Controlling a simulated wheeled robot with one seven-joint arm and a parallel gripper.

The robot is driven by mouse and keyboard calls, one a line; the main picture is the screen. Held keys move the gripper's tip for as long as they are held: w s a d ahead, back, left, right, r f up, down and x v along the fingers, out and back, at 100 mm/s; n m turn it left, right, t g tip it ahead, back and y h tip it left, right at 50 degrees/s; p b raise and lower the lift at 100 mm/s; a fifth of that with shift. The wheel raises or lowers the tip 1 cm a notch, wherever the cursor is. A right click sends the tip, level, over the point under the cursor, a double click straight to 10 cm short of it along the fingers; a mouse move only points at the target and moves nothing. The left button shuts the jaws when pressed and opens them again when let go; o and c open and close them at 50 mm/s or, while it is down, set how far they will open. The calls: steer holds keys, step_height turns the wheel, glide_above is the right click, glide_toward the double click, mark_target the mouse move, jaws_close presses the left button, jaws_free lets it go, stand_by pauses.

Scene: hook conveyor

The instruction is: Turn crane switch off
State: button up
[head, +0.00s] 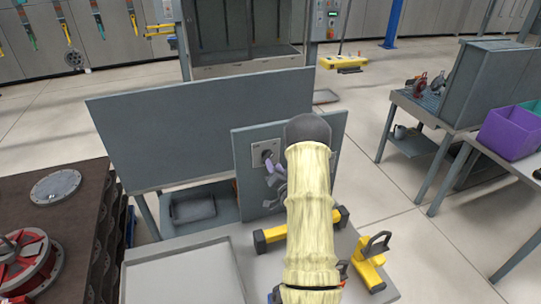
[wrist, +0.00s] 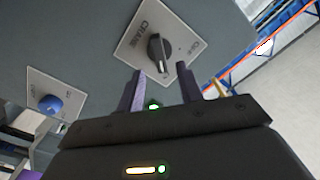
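The crane switch is a black rotary knob (wrist: 158,50) on a light square plate marked CRANE, in the upper middle of the wrist view. Its handle stands nearly upright in that picture; I cannot tell which setting it points at. In the head view its plate (head: 262,152) is on a grey upright panel. My gripper (wrist: 160,70) has two purple fingers spread apart, with nothing between them. The fingertips are just below the knob in the wrist view, one towards each side. In the head view my gripper (head: 273,173) is close to the plate, and my arm hides the panel's right part.
A second plate with a blue knob (wrist: 50,104) is at the left in the wrist view. Below the panel, yellow-and-black parts (head: 376,262) and a shallow grey tray (head: 185,275) lie on the bench. A purple bin (head: 510,132) stands at the right. Open floor lies between.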

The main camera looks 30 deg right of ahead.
mark_target(268, 156)
steer(key=shift+p+x, duration=0.9)
steer(key=shift+x, duration=1.65)
jaws_close()
